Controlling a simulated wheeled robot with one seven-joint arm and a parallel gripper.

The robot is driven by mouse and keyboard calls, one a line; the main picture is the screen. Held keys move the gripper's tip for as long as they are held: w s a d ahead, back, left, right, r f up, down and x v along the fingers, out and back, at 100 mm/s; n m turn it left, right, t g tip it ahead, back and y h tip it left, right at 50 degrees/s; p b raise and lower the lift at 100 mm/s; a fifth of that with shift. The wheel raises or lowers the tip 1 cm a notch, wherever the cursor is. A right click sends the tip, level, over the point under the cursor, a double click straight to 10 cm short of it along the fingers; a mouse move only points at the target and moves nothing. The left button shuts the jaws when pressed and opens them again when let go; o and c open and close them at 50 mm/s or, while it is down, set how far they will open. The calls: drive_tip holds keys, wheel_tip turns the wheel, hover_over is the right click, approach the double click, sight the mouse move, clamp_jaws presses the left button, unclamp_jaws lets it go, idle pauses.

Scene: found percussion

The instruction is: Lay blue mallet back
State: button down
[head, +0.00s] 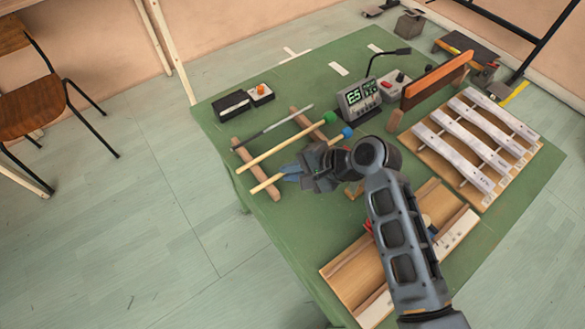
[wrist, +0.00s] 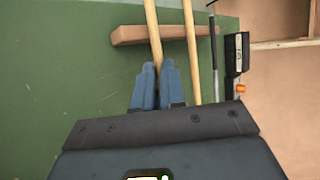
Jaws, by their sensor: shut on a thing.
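The blue mallet has a round blue head (head: 347,132) and a pale wooden stick (head: 264,185). My gripper (head: 291,173) is shut on its stick; in the wrist view the stick (wrist: 152,25) comes out between my blue fingertips (wrist: 153,72). The stick crosses over the left wooden rest bar (head: 248,153), which also shows in the wrist view (wrist: 128,34). I cannot tell whether it touches the bar. The right rest bar (head: 306,121) is partly hidden. The green-headed mallet (head: 285,142) lies across the bars beside it.
A thin dark rod (head: 270,128) lies beyond the green mallet. A black box (head: 232,106) and a display device (head: 357,97) stand behind. A metal-bar instrument (head: 470,140) is at right and a wooden trough (head: 345,273) in front. The green table (head: 292,232) has bare room at its left front.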

drive_tip(key=c, duration=1.1)
unclamp_jaws()
drive_tip(key=v, duration=0.7)
drive_tip(key=shift+s+d+r, duration=0.1)
drive_tip(key=shift+d+r, duration=0.15)
drive_tip(key=shift+d, duration=0.05)
